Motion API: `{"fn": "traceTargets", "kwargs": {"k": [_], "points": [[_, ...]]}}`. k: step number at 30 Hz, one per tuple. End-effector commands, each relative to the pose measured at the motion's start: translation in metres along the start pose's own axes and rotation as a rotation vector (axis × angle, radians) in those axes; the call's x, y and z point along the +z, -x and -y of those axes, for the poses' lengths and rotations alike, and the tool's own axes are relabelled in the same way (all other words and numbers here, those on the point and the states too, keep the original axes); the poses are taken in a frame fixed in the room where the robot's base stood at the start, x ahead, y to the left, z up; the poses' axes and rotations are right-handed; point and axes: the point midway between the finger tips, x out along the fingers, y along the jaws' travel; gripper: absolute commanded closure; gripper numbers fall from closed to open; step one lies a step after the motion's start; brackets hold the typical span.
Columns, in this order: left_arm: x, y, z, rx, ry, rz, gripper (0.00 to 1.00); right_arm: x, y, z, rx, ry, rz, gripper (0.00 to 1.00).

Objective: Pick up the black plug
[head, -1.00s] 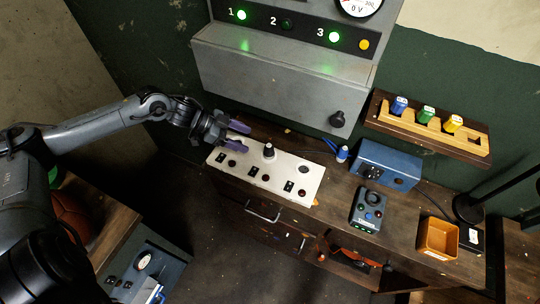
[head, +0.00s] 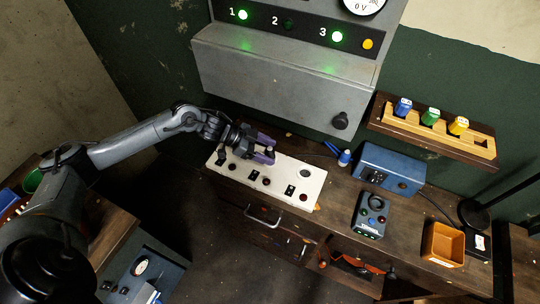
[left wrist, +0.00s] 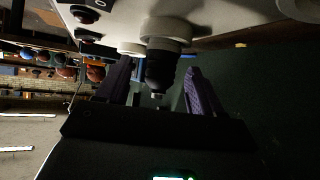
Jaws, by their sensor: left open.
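The white socket panel (head: 312,185) lies on the wooden bench, with small dark switches and red buttons on it. My left gripper (head: 268,149) is over the panel's back part, its purple fingers open. In the head view the gripper hides most or all of the black plug. In the left wrist view the black plug (left wrist: 161,68) stands out from a round white socket, between the two open purple fingers (left wrist: 160,92). A gap shows on the right side of the plug; contact on the left side is hard to tell. My right gripper is not in view.
A grey cabinet (head: 285,85) with numbered lamps rises behind the panel. A wall rack (head: 432,131) holds blue, green and yellow plugs.

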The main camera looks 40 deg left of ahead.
Motion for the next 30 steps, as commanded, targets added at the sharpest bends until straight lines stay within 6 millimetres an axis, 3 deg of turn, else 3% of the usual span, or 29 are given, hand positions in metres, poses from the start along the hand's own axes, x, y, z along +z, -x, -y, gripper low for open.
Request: {"fn": "traceTargets", "kwargs": {"k": [4, 12, 23, 30], "points": [[0.0003, -0.0122, 0.0001, 0.000, 0.001, 0.000, 0.34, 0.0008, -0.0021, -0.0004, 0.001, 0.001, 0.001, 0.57], [0.0005, -0.0138, 0.0000, 0.000, 0.000, 0.002, 0.34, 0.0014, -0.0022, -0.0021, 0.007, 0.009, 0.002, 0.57], [0.0005, -0.0136, 0.0001, 0.000, 0.000, 0.002, 0.87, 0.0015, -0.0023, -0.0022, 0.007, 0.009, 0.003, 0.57], [-0.0001, -0.0133, 0.0002, 0.000, 0.000, 0.001, 0.88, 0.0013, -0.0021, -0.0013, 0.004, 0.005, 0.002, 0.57]]}}
